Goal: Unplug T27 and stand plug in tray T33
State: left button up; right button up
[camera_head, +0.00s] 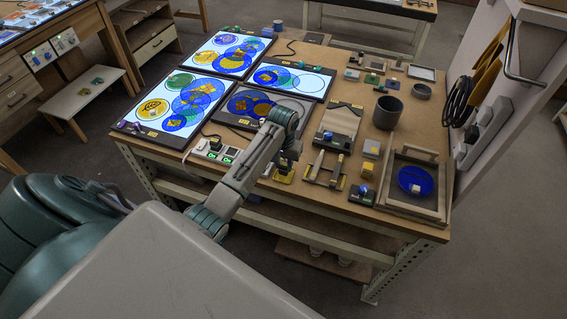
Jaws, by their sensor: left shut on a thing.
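My left arm reaches across the table's near edge, and my left gripper (285,164) points down over a small yellow tray (284,178). The gripper is shut on a small dark thing that looks like the plug; the arm and fingers hide most of it. I cannot tell whether it touches the tray. A white socket strip (213,150) with green lights lies to the left, at the near edge. The labels T27 and T33 are too small to read. My right gripper is out of view.
One light panel (240,100) is dark; the other panels (225,55) are lit under coloured discs.

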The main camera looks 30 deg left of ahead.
pick_arm(q)
jog(key=shift+f, duration=0.35)
dwell(0.7)
jog(key=shift+f, duration=0.2)
dwell(0.6)
jog(key=o, duration=1.4)
jog(key=shift+o, duration=0.3)
jog(key=shift+r, duration=0.1)
jog(key=shift+r, duration=3.4)
